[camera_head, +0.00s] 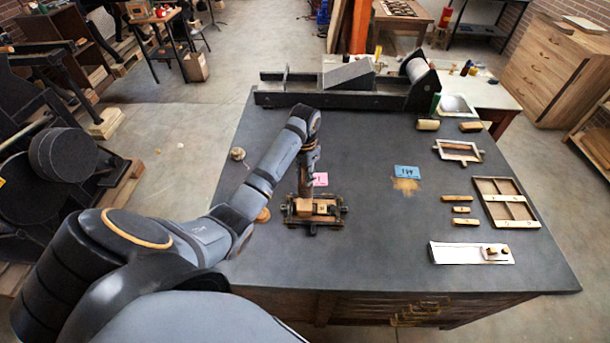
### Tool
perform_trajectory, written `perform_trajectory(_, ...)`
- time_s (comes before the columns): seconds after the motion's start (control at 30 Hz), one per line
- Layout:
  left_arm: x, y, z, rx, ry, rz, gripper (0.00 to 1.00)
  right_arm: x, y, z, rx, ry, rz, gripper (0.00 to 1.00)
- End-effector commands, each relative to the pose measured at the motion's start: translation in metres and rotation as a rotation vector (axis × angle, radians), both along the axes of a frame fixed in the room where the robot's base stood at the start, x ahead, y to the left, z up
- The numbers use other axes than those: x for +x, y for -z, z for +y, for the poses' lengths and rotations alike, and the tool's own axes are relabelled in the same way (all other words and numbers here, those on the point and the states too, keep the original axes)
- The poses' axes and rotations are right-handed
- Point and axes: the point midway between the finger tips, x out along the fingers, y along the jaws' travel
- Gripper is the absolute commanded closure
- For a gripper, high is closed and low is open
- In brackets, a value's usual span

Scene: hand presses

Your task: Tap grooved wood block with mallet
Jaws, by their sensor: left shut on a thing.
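My left gripper (309,152) points down over the middle of the table, shut on a slim brown upright piece (304,182) that looks like the mallet. Its lower end is at a small wooden block (321,207) set in a dark frame with knobs at both sides. I cannot tell whether they touch, and the block's groove is too small to make out. The mallet's head cannot be told apart from the block. My right gripper is not in view.
The dark table (370,240) has free room right of the block. Wooden frames and small blocks lie at the right. A long press (340,92) stands along the back edge.

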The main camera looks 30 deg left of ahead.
Motion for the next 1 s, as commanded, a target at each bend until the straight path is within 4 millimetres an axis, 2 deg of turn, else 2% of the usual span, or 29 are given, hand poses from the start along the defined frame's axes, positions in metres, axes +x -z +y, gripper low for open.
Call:
perform_trajectory(0.03,0.001,-0.009,0.0,0.001,0.0,-0.004,1.0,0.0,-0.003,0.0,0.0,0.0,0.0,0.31)
perform_trajectory(0.17,0.001,-0.021,0.0,0.001,0.0,-0.004,1.0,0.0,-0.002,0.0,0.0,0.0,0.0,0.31)
perform_trajectory(0.47,0.0,-0.024,0.0,0.001,0.0,-0.002,1.0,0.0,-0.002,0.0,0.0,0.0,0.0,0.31)
perform_trajectory(0.8,0.001,-0.051,0.0,0.001,0.0,-0.003,1.0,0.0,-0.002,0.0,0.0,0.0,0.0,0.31)
perform_trajectory(1.0,0.001,-0.053,0.0,0.001,0.0,-0.002,1.0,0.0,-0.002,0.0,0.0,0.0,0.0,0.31)
